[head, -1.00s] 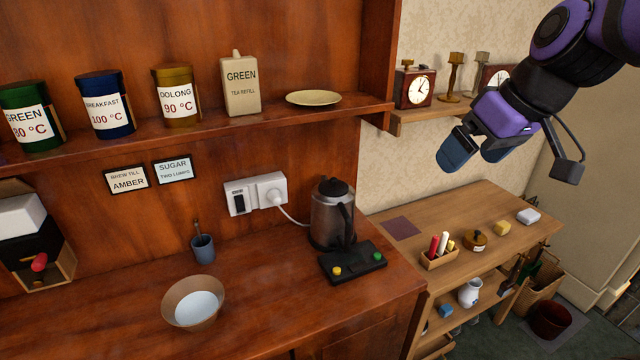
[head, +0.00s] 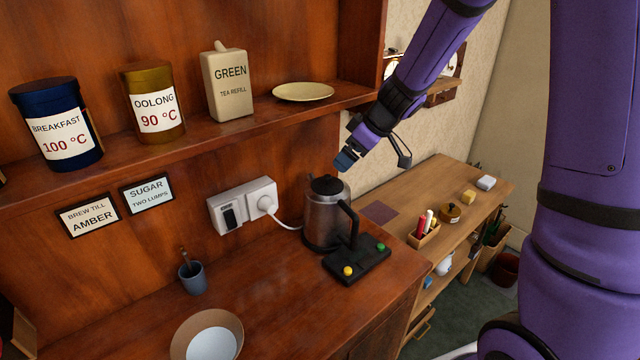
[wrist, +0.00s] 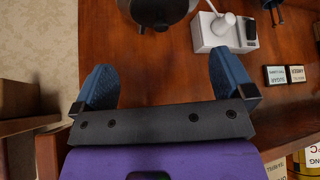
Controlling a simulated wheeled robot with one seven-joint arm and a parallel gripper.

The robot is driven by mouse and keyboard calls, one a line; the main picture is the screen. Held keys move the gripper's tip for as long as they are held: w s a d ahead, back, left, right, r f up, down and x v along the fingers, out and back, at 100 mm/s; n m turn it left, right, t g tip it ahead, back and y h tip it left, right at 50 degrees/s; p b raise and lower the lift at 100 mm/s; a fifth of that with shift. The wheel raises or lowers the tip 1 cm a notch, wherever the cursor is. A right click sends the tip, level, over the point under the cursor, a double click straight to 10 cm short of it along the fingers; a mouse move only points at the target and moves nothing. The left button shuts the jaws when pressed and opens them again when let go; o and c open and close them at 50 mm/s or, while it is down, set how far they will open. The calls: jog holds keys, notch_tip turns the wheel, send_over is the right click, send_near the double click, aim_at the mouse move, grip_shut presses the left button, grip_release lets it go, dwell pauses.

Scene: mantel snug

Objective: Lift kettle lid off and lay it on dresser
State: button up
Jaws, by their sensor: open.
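The kettle's dark top (wrist: 158,12) is at the upper edge there, beyond the fingertips and partly cut off.
A shelf with tins, a tea refill box (head: 228,84) and a plate (head: 303,92) runs above the dresser. A socket (head: 243,205) with a plugged cord is left of the kettle. A cup (head: 192,278) and bowl (head: 207,335) stand further left; bare dresser top lies between.

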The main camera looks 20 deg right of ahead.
aim_at(328, 176)
jog(key=x, duration=0.5)
jog(key=shift+w+a+f, duration=0.1)
jog(key=shift+a+f, duration=0.05)
jog(key=shift+x, duration=2.45)
jog(key=shift+w+a, duration=0.15)
jog(key=c, duration=0.7)
